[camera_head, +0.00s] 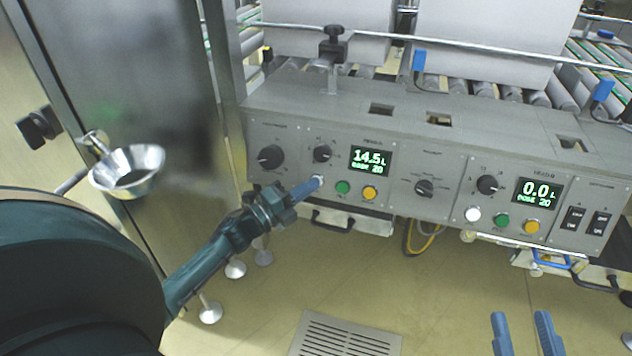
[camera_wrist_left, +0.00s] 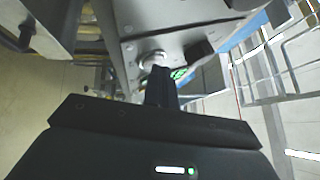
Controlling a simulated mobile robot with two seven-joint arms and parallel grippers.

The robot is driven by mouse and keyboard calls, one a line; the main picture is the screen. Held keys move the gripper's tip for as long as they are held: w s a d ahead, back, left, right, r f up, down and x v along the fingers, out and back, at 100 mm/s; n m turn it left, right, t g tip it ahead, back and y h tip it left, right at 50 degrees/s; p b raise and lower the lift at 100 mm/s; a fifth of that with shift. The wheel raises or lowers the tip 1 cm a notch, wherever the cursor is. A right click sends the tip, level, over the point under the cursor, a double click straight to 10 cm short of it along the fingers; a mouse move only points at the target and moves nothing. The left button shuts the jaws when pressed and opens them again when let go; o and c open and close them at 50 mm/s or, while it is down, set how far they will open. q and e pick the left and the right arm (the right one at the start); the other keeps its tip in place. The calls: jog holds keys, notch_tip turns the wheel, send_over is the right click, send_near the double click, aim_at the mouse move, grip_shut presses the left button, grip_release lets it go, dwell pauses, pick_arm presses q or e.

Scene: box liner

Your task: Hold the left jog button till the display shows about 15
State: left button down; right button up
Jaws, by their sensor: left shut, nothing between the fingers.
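The left display (camera_head: 371,161) reads 14.5 L, with a smaller line "DOSE 20" below. The left jog button (camera_wrist_left: 152,58) is a pale round button on the grey panel; in the head view my fingertips mostly cover it. My left gripper (camera_head: 317,183) is shut and empty, its blue fingertips at the button, just left of the green button (camera_head: 342,187). In the left wrist view the fingers (camera_wrist_left: 160,75) reach the button and seem to touch it; how far it is pressed cannot be seen. My right gripper (camera_head: 523,317) is open and empty at the lower right, away from the panel.
A yellow button (camera_head: 369,193) sits right of the green one. A black knob (camera_head: 322,153) is just above my left fingertips. The right display (camera_head: 537,193) reads 0.0 L, with a white button (camera_head: 473,214) below left. A metal funnel (camera_head: 128,171) stands at left.

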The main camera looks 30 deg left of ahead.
pick_arm(q)
jog(key=shift+s, duration=0.1)
jog(key=shift+s+d+r+p, duration=0.15)
jog(key=shift+s+r+p, duration=0.15)
jog(key=shift+s+p, duration=0.35)
jog(key=s+p, duration=0.1)
jog(key=s+r+p, duration=0.1)
jog(key=s, duration=0.1)
jog(key=s+d+p, duration=0.1)
jog(key=shift+s+r+p, duration=0.3)
